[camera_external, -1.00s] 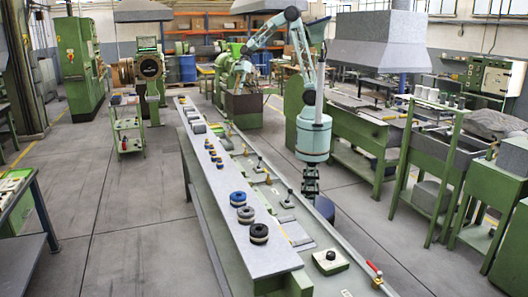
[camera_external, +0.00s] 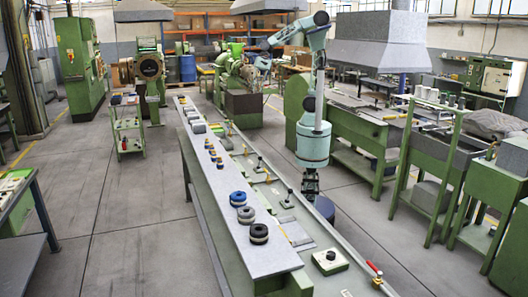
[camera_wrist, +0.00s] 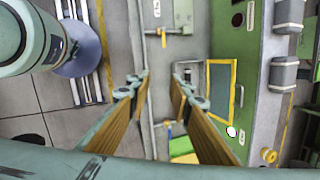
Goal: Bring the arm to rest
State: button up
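My arm stands upright from its base on the rail, with its upper part bent over to the left in the external view. My gripper (camera_wrist: 159,78) shows in the wrist view with its two fingers apart and nothing between them. In the external view the gripper (camera_external: 262,62) is small and hard to make out, high up near the green extruder (camera_external: 236,60). It appears clear of the surfaces below it. No object is held.
A long grey bench (camera_external: 222,187) runs along the rail, carrying blue (camera_external: 238,198), grey and dark rings. A grey hood (camera_external: 380,40) hangs right of my arm, above green machines. Green and yellow-edged equipment (camera_wrist: 222,88) lies beneath the gripper. Open floor lies left of the bench.

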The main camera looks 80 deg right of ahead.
jog(key=s+d+f+n+t+h+b, duration=0.1)
jog(key=s+d+f+n+b, duration=0.1)
jog(key=s+n, duration=0.5)
jog(key=s+d+f+n+h+b, duration=0.1)
jog(key=s+d+f+n+b, duration=0.2)
jog(key=s, duration=0.9)
jog(key=shift+s+n+t+h+b, duration=0.3)
jog(key=shift+n+b, duration=0.7)
jog(key=shift+n, duration=1.3)
